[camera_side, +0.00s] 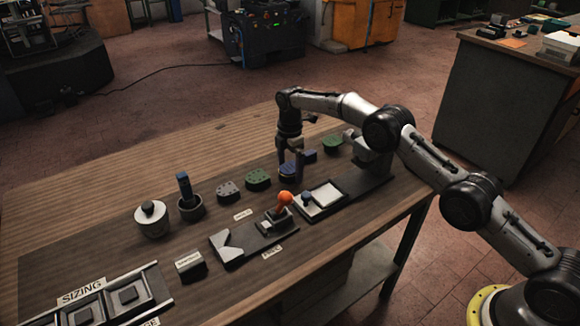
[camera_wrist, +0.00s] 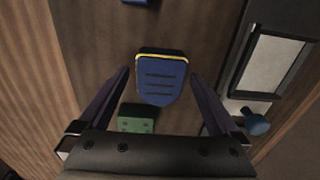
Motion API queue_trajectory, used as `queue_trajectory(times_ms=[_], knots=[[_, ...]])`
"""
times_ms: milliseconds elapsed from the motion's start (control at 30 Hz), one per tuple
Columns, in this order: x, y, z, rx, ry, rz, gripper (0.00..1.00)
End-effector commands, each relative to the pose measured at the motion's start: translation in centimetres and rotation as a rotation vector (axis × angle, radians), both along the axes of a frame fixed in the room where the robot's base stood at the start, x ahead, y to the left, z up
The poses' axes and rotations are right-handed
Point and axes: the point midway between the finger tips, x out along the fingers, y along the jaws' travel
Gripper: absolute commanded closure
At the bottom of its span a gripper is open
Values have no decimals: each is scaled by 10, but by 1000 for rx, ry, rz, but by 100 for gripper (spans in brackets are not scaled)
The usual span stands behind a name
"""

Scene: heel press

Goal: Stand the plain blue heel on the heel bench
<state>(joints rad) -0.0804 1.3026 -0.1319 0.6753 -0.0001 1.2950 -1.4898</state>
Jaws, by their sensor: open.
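A blue heel (camera_wrist: 158,82) with dark grooves across its top and a yellow back edge lies between my spread fingers in the wrist view. It shows below my gripper in the side view (camera_side: 287,172). My gripper (camera_wrist: 160,88) is open above it, with a gap on both sides. A second blue heel (camera_side: 309,155) lies just beyond; only its edge (camera_wrist: 136,2) shows at the top of the wrist view, so its top is hidden there. I cannot tell for certain which fixture is the heel bench.
A green heel with holes (camera_side: 258,178) lies close by, also in the wrist view (camera_wrist: 137,121). A grey heel (camera_side: 228,190) and another green heel (camera_side: 333,144) complete the row. A fixture with a pale plate (camera_side: 326,196) and blue knob (camera_wrist: 255,121) stands to the right.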

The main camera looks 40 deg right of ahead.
Motion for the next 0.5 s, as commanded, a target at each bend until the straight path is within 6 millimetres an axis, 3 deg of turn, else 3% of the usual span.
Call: queue_trajectory(times_ms=[167,500], knots=[[1,0,8,0,-3,0,2],[1,0,60,0,-4,0,2]])
